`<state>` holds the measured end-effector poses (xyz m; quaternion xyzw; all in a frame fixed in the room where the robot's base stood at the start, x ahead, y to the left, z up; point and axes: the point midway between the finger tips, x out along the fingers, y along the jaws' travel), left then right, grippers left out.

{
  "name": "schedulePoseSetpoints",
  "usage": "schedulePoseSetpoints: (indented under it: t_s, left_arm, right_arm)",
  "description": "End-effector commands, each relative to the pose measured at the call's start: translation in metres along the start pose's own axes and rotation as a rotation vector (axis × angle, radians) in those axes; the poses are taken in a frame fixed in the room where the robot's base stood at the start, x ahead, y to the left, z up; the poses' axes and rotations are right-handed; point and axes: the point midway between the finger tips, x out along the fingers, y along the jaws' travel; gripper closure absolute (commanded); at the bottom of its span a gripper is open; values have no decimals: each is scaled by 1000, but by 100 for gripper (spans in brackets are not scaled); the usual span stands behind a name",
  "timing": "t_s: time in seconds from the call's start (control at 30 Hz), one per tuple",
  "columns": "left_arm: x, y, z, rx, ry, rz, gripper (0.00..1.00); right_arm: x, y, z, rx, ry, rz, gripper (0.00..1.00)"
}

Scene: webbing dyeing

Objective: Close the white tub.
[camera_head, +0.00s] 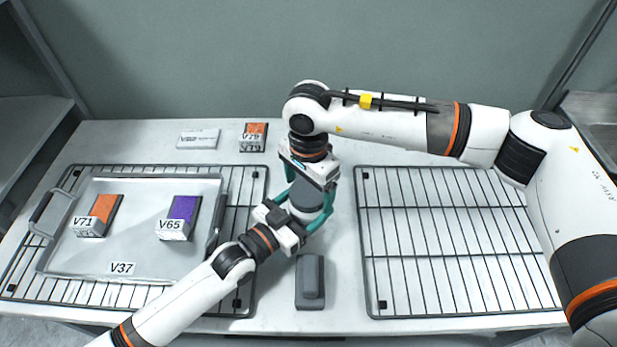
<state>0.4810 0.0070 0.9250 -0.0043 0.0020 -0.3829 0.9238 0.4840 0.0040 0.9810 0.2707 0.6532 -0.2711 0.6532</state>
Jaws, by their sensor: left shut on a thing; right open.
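A small round container, which I take to be the white tub (302,213), stands on the table between the two wire racks. A dark grey round top (307,194) covers its upper part, and a pale band shows below. Whether the top is fully seated I cannot tell. My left gripper (305,222) comes in from the lower left and is shut on the tub, with its teal fingers at the sides. My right gripper (309,190) points down from above and is open, with its teal fingers around the dark grey top. The grippers hide much of the tub.
A metal tray (150,262) labelled V37 sits on the left rack (245,180), holding an orange block (103,207) and a purple block (183,208). The right rack (450,240) is empty. A dark grey block (311,283) lies in front. A white box (198,139) and block V79 (254,136) are behind.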

Motion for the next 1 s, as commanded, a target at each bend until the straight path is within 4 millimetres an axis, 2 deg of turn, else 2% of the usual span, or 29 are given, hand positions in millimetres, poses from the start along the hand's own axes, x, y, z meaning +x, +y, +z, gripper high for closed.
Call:
schedulePoseSetpoints:
  t_s: [0.2,0.47,0.73,0.77,0.9,1.0]
  left_arm:
    - [0,0,1,-1,-2,0,88]
    - [0,0,1,-1,-2,0,88]
    - [0,0,1,-1,-2,-1,88]
    - [0,0,1,-1,-2,-1,88]
    - [0,0,1,-1,-2,-1,88]
    - [0,0,1,-1,-2,-1,88]
  right_arm:
    - [0,0,0,0,0,0,14]
    - [0,0,0,0,0,0,57]
    - [0,0,0,8,0,1,58]
    - [0,0,0,8,0,1,26]
    - [0,0,0,8,0,0,5]
    - [0,0,0,8,0,0,5]
